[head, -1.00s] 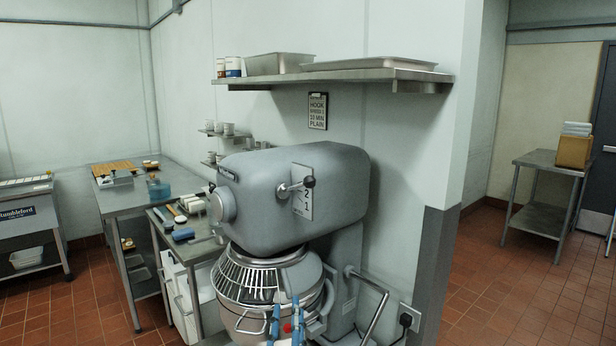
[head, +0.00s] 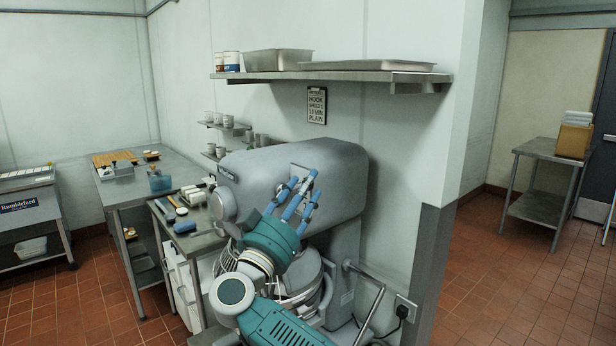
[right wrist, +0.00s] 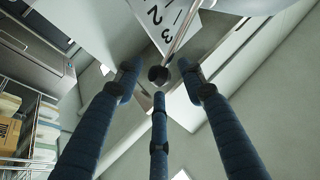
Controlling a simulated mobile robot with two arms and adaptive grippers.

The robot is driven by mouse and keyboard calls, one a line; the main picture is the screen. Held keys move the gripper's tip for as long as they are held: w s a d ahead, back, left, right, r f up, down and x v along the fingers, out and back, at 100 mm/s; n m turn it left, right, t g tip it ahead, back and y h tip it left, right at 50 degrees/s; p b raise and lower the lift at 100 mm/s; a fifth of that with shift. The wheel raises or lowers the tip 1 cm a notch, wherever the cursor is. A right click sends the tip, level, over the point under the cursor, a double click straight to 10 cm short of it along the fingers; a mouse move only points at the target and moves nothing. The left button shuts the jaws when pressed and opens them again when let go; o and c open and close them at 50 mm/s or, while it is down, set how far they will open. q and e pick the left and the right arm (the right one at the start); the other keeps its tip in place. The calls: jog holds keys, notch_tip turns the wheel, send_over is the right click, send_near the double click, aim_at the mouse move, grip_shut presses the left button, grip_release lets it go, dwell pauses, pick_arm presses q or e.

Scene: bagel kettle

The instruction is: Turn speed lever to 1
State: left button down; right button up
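The big grey mixer (head: 255,165) stands against the wall. The speed lever is a thin metal rod (right wrist: 182,34) with a dark round knob (right wrist: 159,74). My right gripper (head: 301,188) is in front of the mixer's side and covers the lever and most of the plate in the head view. In the right wrist view its three blue fingers (right wrist: 160,86) are spread, with the knob between their tips. I cannot tell whether any finger touches it. My left gripper is not in view.
A wall shelf (head: 330,76) with pans is above the mixer. A steel bowl (head: 308,270) is below the mixer head, partly behind my right arm. A bent metal handle (head: 372,300) and a wall corner are at the right. A side table (head: 190,240) is at the left.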

jog(key=shift+x, duration=1.05)
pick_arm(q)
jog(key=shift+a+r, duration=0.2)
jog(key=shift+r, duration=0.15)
pick_arm(e)
jog(key=shift+a, duration=0.1)
grip_shut()
